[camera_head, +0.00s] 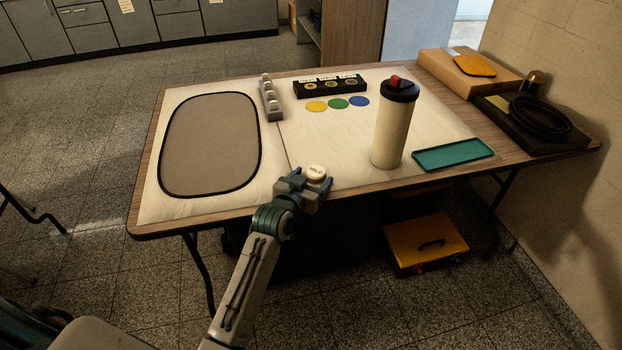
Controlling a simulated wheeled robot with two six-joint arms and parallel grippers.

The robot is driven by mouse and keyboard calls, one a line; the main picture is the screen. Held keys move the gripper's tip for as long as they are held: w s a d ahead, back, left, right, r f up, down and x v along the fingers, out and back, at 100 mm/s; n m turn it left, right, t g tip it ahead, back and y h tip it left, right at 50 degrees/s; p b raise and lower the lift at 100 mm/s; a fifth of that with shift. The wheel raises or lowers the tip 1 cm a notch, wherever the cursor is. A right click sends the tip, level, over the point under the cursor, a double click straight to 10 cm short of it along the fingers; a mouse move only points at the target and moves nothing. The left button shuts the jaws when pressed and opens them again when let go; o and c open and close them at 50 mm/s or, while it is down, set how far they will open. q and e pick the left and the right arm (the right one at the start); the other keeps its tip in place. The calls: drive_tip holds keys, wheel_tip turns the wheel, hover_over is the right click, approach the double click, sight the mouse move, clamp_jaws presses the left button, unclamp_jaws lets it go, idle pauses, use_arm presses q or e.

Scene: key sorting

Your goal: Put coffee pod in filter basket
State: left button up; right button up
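I see no coffee pod and no filter basket that I can make out. My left gripper (311,181) is at the table's front edge, with a small white round piece with dark lettering (317,171) between its fingertips. It looks shut on this piece. A grey rack (274,115) with several similar white-topped pieces stands at the back middle. A black holder (331,90) with three labelled round spots is at the back, with yellow (316,106), green (338,104) and blue (359,101) discs before it. My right gripper is not in view.
A cream bottle with a black lid (390,135) stands upright right of my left gripper. A grey mat with a black rim (211,143) covers the left side. Boxes and a coiled cable (541,117) fill the right end.

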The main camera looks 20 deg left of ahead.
use_arm(q)
drive_tip(key=shift+r, duration=0.15)
drive_tip(key=v, duration=1.2)
